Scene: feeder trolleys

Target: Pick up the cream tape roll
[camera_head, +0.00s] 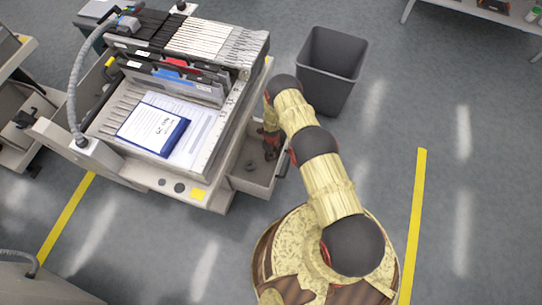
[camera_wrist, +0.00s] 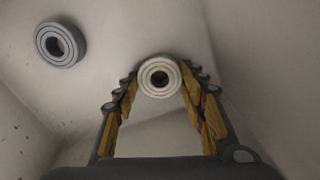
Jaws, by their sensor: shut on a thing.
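The cream tape roll (camera_wrist: 159,92) shows in the wrist view between the fingertips of my gripper (camera_wrist: 160,78), its ringed round face and dark centre toward the camera. The fingers are shut on it from both sides. In the head view my gripper (camera_head: 271,150) reaches down into an open pale drawer (camera_head: 284,178) at the trolley's right side. The cream roll is hidden there behind my gripper. I cannot tell whether the roll touches the drawer floor.
A grey roll (camera_wrist: 76,48) lies in the drawer, apart from my gripper. The drawer walls rise close around. The feeder trolley (camera_head: 142,178) stands to the left, with a blue-edged booklet (camera_head: 152,128) on it. A dark bin (camera_head: 336,75) stands behind my arm. Floor on the right is clear.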

